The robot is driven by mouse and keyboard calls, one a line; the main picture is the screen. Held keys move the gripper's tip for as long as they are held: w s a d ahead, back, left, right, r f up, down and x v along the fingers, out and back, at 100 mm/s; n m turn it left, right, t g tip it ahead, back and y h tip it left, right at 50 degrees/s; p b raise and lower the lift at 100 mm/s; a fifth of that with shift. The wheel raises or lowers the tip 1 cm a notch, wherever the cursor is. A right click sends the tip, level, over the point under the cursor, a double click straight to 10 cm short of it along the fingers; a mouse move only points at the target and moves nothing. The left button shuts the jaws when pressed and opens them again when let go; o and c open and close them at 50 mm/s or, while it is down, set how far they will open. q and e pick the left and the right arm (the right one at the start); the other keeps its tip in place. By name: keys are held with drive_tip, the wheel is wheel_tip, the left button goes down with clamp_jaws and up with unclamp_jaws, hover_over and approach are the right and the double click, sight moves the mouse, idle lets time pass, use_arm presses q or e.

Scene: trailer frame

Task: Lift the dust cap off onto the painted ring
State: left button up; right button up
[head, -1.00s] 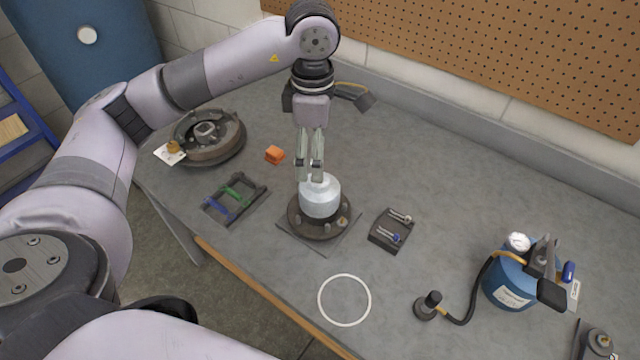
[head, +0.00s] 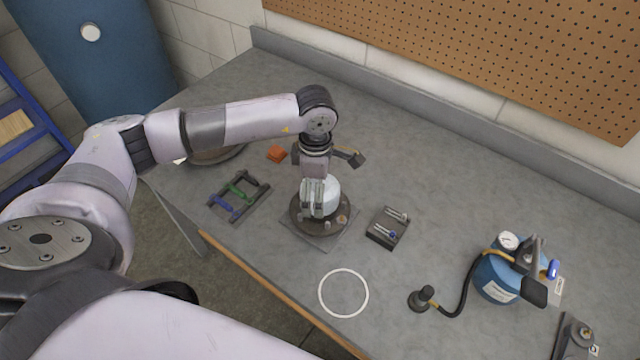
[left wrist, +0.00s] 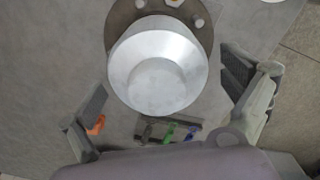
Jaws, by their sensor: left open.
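The dust cap (head: 332,188) is a silvery metal cup on a dark round hub flange (head: 333,226) with studs, which stands on a square plate. In the left wrist view the cap (left wrist: 158,68) shows large, between the two spread fingers. My left gripper (head: 318,208) is open and down at the cap, partly hiding it in the head view. In the left wrist view I cannot tell that either finger touches it. The painted ring (head: 343,271) is a white circle on the grey bench, in front of the hub, and is empty. My right gripper is not in view.
A rack with blue and green bars (head: 239,196) and an orange block (head: 277,153) lie left of the hub. A dark block with pins (head: 387,228) stands to its right. A blue tank (head: 497,279) with a hose is further right. The bench edge runs near the ring.

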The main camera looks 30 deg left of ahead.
use_arm(q)
drive_tip(key=shift+c, duration=0.4)
drive_tip(key=c, duration=1.2)
